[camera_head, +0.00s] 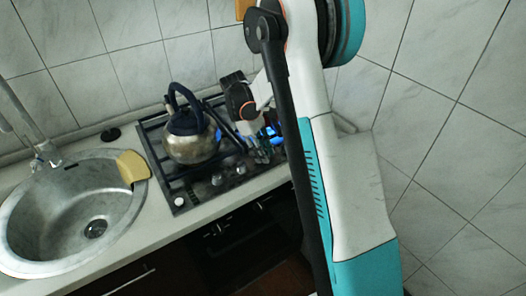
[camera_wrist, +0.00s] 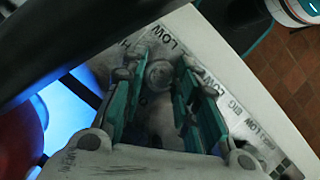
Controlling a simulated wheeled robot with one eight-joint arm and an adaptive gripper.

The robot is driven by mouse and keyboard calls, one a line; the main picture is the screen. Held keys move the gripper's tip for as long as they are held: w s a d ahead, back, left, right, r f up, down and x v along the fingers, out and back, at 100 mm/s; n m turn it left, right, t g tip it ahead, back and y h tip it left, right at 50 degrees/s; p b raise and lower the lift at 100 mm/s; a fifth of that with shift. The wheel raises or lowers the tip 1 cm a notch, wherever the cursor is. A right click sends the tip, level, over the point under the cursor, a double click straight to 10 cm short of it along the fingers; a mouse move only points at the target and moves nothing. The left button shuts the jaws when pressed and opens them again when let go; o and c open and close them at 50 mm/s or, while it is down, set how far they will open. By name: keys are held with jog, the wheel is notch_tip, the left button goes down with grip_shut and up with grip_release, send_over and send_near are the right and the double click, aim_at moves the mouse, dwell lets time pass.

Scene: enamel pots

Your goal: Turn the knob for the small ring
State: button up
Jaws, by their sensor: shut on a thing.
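The stove (camera_head: 172,187) has a row of round knobs along its front edge. My gripper (camera_head: 262,152) reaches down over the right end of that row. In the wrist view my gripper's teal fingers stand on both sides of a round grey knob (camera_wrist: 158,76) and are shut on it. Printed words, "LOW" among them and "BIG" farther right, show on the panel around it. The label that names this knob is not readable. Blue flame light (camera_wrist: 70,112) glows on the burner side, and blue also shows behind my gripper in the head view.
A steel kettle (camera_head: 192,147) with a dark handle stands on the stove, left of my gripper. A red rounded thing (camera_wrist: 18,135) is close by at the left of the wrist view. A sink (camera_head: 70,207) with a yellow sponge (camera_head: 132,167) on its rim lies farther left. A tiled wall stands behind.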

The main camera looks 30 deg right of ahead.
jog(key=shift+d+m+y, duration=0.1)
jog(key=shift+m+y, duration=0.6)
jog(key=shift+m, duration=1.2)
jog(key=o, duration=1)
jog(key=shift+o, duration=0.2)
